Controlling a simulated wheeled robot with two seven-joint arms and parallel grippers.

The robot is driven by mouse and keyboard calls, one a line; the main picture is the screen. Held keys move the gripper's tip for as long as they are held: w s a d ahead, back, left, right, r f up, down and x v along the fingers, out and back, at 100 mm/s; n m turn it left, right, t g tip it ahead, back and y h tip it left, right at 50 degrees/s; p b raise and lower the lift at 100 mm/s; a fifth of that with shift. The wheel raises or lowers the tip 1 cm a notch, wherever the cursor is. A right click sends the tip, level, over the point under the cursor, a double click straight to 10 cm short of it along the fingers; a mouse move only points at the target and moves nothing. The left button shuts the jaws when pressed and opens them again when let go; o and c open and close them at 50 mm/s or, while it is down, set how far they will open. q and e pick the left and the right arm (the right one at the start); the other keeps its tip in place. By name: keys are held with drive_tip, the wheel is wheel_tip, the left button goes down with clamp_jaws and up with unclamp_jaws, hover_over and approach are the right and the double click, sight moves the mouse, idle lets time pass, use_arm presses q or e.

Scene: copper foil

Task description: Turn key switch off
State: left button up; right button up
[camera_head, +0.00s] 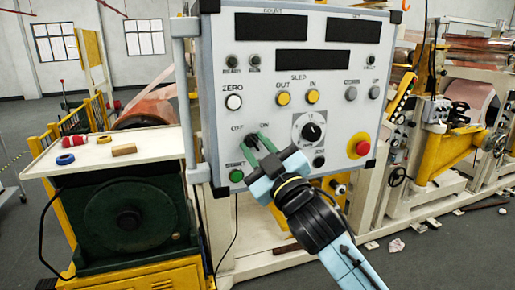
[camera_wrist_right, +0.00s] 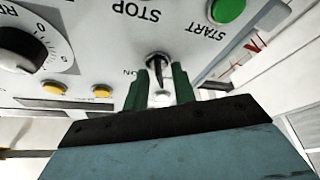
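The key switch (camera_wrist_right: 157,58) is a dark key in the grey control panel (camera_head: 215,90), below the OFF and ON labels in the head view. My right gripper (camera_head: 257,141) reaches up to it from the lower right and largely hides it there. In the right wrist view, which is upside down, the green fingers of my right gripper (camera_wrist_right: 160,78) stand apart with the key between their tips. A gap shows between the fingers; I cannot tell whether either touches the key. The key's exact turn position is unclear. My left gripper is not in view.
Near the key are a green start button (camera_head: 237,175), a dial (camera_head: 311,132), a white zero button (camera_head: 233,102) and a red stop button (camera_head: 362,148). A handle bar (camera_head: 186,90) runs along the panel's left edge. A tray (camera_head: 160,150) with tape rolls stands further left.

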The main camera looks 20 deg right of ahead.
drive_tip(key=shift+s, duration=0.1)
drive_tip(key=b+v, duration=0.2)
drive_tip(key=v, duration=1.1)
drive_tip(key=shift+s+d, duration=0.1)
